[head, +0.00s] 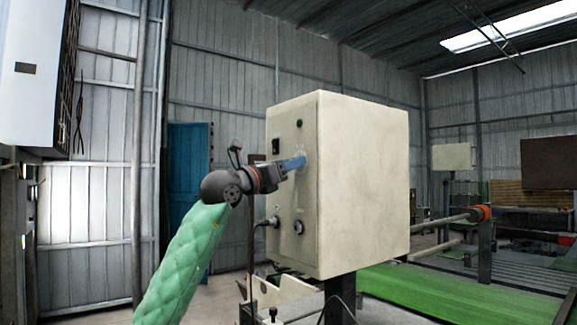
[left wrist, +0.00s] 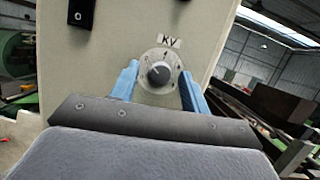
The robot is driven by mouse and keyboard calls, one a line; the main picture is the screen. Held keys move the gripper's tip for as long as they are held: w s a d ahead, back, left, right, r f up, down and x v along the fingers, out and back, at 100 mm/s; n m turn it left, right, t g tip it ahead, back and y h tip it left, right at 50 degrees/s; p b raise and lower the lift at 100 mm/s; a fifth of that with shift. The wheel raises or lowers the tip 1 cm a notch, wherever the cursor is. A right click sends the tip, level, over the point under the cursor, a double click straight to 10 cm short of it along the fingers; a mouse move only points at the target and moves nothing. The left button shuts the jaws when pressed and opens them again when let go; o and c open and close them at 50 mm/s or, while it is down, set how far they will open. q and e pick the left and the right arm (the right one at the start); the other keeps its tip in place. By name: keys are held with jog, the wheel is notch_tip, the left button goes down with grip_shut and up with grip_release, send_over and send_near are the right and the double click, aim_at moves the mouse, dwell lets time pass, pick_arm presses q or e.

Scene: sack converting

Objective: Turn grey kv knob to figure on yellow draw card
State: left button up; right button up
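The grey kv knob (left wrist: 159,75) sits on a round pale dial plate with marks, below a "KV" label (left wrist: 169,41), on the front of the cream cabinet (head: 362,185). My left gripper (head: 300,161) reaches this front face in the head view and hides the knob there. In the left wrist view its blue fingers (left wrist: 158,84) stand apart on either side of the knob, with gaps showing between them and it. The knob's pointer setting is too small to read surely. I see no yellow draw card. My right gripper is not in view.
A black switch (left wrist: 81,12) is above and left of the dial. Below my arm, a cable plug (head: 271,223) and a round fitting (head: 298,227) stick out of the cabinet front. A green belt (head: 440,296) runs low at the right. A blue door (head: 188,165) is behind.

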pick_arm(q)
jog(key=b+v, duration=0.2)
jog(key=v, duration=0.5)
jog(key=shift+s+a+b, duration=0.2)
jog(key=shift+a+b, duration=0.1)
jog(key=shift+b, duration=0.1)
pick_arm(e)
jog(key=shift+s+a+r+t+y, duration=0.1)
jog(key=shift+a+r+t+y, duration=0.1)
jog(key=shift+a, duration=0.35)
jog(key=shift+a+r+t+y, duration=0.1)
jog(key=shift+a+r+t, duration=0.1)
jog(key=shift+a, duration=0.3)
pick_arm(q)
jog(key=shift+f, duration=0.25)
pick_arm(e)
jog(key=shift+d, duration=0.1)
